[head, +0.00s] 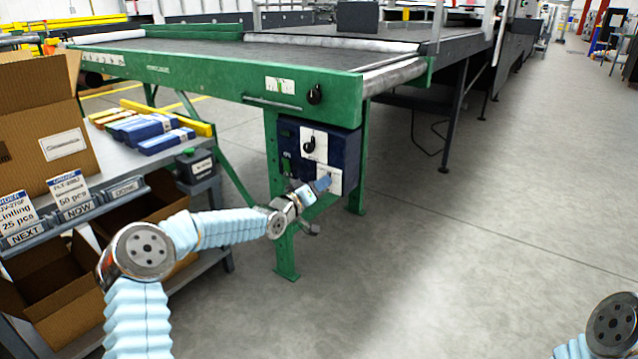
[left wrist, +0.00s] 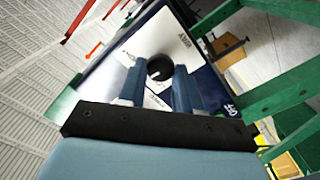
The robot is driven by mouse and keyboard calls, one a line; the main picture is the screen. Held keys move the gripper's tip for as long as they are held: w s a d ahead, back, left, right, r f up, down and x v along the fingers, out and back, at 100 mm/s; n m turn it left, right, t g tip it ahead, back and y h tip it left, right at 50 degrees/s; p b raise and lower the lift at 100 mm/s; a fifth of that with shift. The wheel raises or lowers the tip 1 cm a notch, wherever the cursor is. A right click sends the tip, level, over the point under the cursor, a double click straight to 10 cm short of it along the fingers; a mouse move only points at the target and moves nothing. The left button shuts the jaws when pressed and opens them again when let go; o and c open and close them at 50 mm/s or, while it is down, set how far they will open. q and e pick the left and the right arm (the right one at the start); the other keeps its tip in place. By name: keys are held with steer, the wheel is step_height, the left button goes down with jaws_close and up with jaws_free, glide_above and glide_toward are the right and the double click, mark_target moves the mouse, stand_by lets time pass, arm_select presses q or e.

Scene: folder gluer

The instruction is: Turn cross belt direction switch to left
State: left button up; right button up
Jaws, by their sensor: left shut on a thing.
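A dark blue control box (head: 348,148) hangs under the green conveyor frame. An upper white plate on it carries a black rotary switch (head: 309,145). My left gripper (head: 324,184) reaches the lower white plate (head: 336,181) from the front left. In the left wrist view, a round black switch knob (left wrist: 160,67) sits on that white plate, between the two blue fingers of my left gripper (left wrist: 159,75), which is shut on it. The plate's lettering is too small to read, and the fingers hide part of it. My right gripper is out of view.
Another black knob (head: 314,94) is on the green conveyor frame (head: 200,75) above the box. A table with a cardboard box (head: 45,120), blue cartons (head: 150,130) and a small dark control box (head: 195,165) stands at left. The floor (head: 460,240) to the right is clear.

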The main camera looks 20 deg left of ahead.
arm_select(q)
steer(key=shift+a+f+n+b, duration=0.1)
steer(key=shift+n+b, duration=0.85)
steer(key=shift+n, duration=1.55)
steer(key=shift+f+n+b, duration=0.1)
steer(key=shift+n+b, duration=0.8)
steer(key=shift+n, duration=1.6)
steer(key=o, duration=1)
